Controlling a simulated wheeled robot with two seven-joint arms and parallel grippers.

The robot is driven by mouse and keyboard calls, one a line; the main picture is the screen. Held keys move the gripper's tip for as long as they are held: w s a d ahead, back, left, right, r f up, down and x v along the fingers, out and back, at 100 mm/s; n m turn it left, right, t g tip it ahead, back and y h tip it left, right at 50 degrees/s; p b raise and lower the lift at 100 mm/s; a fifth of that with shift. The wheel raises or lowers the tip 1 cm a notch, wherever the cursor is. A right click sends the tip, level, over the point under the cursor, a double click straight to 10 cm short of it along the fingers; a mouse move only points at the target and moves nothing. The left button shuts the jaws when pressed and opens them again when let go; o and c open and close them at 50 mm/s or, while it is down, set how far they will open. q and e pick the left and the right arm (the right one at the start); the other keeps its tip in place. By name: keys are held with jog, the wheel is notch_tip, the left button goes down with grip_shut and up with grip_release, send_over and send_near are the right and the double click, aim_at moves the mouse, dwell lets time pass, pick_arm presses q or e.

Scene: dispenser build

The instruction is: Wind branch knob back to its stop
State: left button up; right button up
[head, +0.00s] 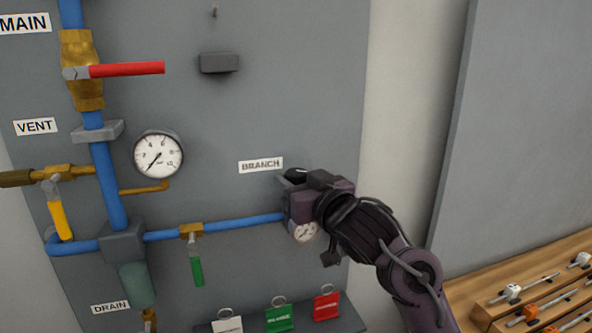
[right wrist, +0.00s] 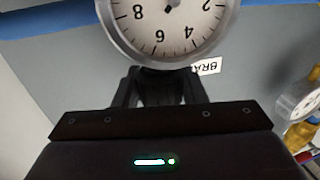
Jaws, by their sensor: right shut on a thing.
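The BRANCH label (head: 261,165) is on the grey panel, above the right end of the blue branch pipe (head: 240,223). My right gripper (head: 297,188) is at that pipe end, shut on the branch knob, which it mostly hides. A dark rounded piece (head: 295,175) shows at the gripper's far side; I cannot tell if it is knob or finger. A small white gauge (head: 304,231) sits just below the gripper. In the right wrist view this gauge (right wrist: 170,25) is large and upside down, in front of the fingers (right wrist: 160,88); their grip is hidden. My left gripper is not in view.
The left side holds a red-handled main valve (head: 125,69), a larger gauge (head: 158,155), a yellow vent handle (head: 60,220) and a green branch handle (head: 196,260). Clipped tags (head: 279,317) hang below. A wooden rack (head: 535,285) stands at lower right.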

jog(key=n+g+y+p, duration=0.1)
jog(key=p, duration=0.1)
jog(key=n+g+y+p, duration=0.1)
jog(key=y+p, duration=0.1)
jog(key=n+g+y+p, duration=0.1)
jog(key=p, duration=0.1)
jog(key=shift+w+d+r+g+p, duration=0.1)
jog(key=shift+r+g+p, duration=0.15)
jog(key=shift+g+p, duration=0.1)
jog(key=shift+f+n+g+y+p, duration=0.1)
jog(key=shift+n+g+y+p, duration=0.5)
jog(key=shift+n+y, duration=0.25)
jog(key=shift+f+n+g+y, duration=0.15)
jog(key=shift+n+g+y, duration=0.4)
jog(key=shift+n+g, duration=0.45)
jog(key=shift+g, duration=0.45)
jog(key=o, duration=1)
jog(key=shift+c, duration=0.2)
